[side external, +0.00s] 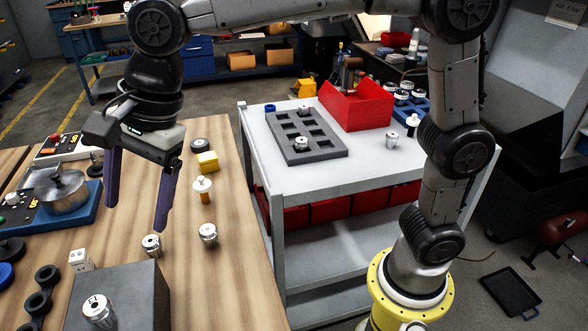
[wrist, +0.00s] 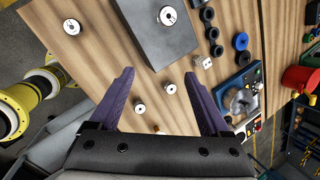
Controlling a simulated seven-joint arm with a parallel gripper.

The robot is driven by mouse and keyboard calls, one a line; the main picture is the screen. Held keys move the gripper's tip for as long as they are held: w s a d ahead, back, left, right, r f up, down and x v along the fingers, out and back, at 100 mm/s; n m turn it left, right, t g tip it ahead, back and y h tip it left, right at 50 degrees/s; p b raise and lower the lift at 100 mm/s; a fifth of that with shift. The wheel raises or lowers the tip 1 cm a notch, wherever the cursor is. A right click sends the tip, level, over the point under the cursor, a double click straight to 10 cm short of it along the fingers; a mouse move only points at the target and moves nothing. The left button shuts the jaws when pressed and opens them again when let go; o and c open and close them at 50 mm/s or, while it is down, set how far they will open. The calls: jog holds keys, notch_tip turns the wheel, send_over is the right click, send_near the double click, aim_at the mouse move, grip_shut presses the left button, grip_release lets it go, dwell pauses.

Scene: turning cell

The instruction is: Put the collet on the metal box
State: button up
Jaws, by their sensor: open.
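The metal box (side external: 118,285) is a dark grey block on the wooden bench; it also shows at the top of the wrist view (wrist: 150,38). A small silver round part (side external: 98,311) sits on its top. Two more short silver parts, a slotted-looking one (side external: 151,246) by the box's back right corner and another (side external: 208,235) further right, stand on the bench. I cannot tell for certain which is the collet. In the wrist view both lie beyond the fingers' gap (wrist: 170,88) (wrist: 139,108). My gripper (side external: 135,218) is open and empty above the bench, its purple fingers apart.
A white cube (side external: 80,260) and black rings (side external: 40,290) lie left of the box. A cart (side external: 370,170) with a grey tray (side external: 290,150) and red bin (side external: 358,105) stands right.

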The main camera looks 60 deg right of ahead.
jog(key=s+d+f+n+t+h, duration=0.1)
jog(key=s+d+n, duration=0.45)
jog(key=d, duration=0.55)
jog(key=s+d+f+n+t+h, duration=0.1)
jog(key=s+d+n, duration=0.5)
jog(key=d, duration=0.5)
jog(key=s+d+f+n+h, duration=0.1)
jog(key=s+d+f+n, duration=0.2)
jog(key=s, duration=0.4)
jog(key=shift+s+d+f+n+t, duration=0.3)
jog(key=shift+d+f+n+t, duration=0.1)
jog(key=shift+d+f, duration=0.4)
